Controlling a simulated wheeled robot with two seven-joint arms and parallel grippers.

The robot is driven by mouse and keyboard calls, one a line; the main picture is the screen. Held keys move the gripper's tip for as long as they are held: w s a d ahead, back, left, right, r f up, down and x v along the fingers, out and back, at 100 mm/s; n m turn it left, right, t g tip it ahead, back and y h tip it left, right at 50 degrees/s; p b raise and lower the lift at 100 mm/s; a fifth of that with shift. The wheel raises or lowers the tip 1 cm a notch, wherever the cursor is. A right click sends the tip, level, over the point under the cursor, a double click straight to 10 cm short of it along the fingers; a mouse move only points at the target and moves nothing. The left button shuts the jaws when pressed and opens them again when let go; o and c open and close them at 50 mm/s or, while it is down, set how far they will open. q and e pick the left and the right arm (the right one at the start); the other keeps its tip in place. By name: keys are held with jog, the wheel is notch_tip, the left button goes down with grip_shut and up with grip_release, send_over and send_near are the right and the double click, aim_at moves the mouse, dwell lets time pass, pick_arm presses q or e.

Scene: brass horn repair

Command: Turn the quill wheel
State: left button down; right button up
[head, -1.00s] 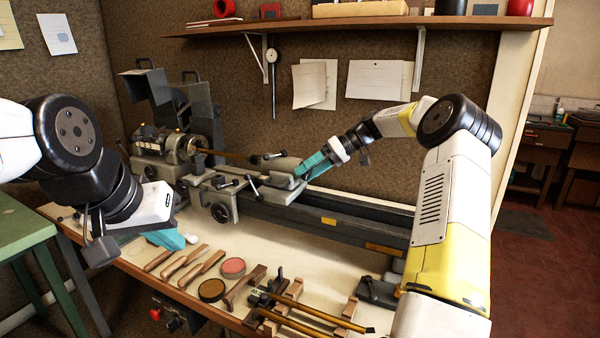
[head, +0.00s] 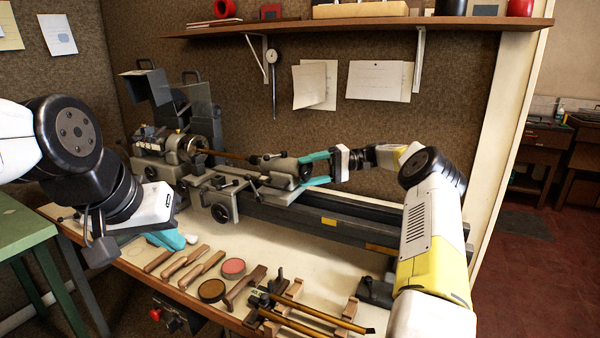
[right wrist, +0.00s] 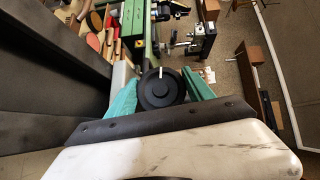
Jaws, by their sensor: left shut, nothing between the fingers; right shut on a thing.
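The quill wheel (right wrist: 157,94) is a dark round wheel with a small pale handle, seen face-on in the right wrist view. It sits at the right end of the grey tailstock (head: 281,172) on the lathe; in the head view it is mostly hidden between the fingers. My right gripper (head: 307,170) comes from the right, its teal fingers on either side of the wheel, shut on it. My left gripper (head: 178,241) is shut and empty, low over the bench's left front, well away from the wheel.
The lathe bed (head: 330,217) runs along the bench. Several wooden-handled tools, a pink disc (head: 233,267), a brown disc (head: 211,290) and brass tubes on wooden rests (head: 330,315) lie in front. A shelf (head: 360,25) hangs above. A green table (head: 22,224) stands left.

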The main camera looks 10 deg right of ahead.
jog(key=shift+m+y, duration=0.3)
jog(key=shift+m, duration=0.1)
jog(key=o, duration=1.4)
jog(key=shift+c, duration=0.2)
